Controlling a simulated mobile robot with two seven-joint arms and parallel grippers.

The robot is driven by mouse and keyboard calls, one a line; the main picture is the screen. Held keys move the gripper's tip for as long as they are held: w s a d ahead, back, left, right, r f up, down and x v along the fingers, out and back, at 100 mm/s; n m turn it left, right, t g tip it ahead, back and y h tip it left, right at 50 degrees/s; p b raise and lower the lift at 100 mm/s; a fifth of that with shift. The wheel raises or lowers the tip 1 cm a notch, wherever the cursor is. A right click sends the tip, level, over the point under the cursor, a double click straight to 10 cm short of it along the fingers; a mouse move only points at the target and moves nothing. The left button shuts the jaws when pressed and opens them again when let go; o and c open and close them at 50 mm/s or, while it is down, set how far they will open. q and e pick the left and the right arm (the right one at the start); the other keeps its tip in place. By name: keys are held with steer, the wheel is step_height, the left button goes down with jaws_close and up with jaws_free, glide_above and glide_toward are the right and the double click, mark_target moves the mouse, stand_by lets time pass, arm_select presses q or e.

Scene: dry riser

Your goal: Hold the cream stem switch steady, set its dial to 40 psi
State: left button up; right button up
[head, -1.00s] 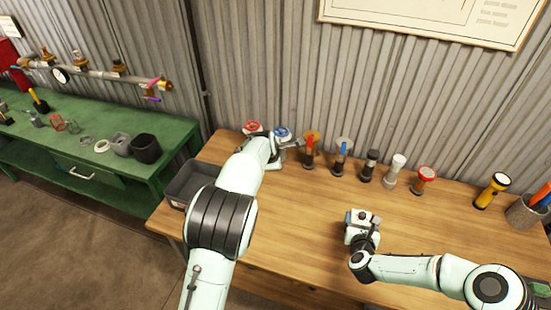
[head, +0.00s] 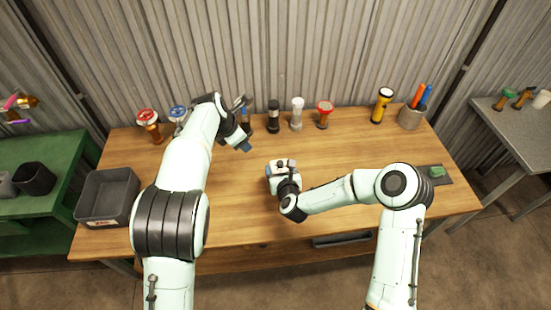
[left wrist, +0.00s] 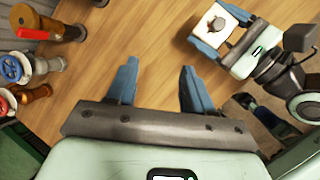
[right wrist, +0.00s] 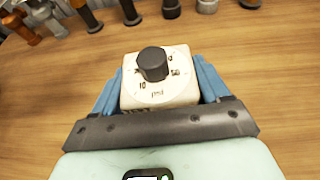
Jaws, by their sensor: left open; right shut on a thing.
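The cream stem switch (right wrist: 158,94) is a cream box with a white dial face and a dark knob (right wrist: 153,64) on top. My right gripper (head: 283,176) is shut on the switch, one blue finger on each side. The switch also shows in the left wrist view (left wrist: 222,27). My left gripper (left wrist: 155,90) is open and empty above the table, apart from the switch; in the head view (head: 244,145) it is to the switch's upper left.
Several valves and stem fittings stand along the table's back, among them a red-wheel valve (head: 148,120) and a white-topped one (head: 297,113). A yellow flashlight (head: 382,105) and a pen cup (head: 411,117) stand right of them. A grey bin (head: 107,197) is at left. The middle table is clear.

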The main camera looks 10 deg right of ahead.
arm_select(q)
steer(key=g, duration=0.2)
glide_toward(280, 162)
steer(key=shift+n+h, duration=0.4)
steer(key=x, duration=0.8)
steer(key=shift+a+f, duration=0.25)
jaws_close()
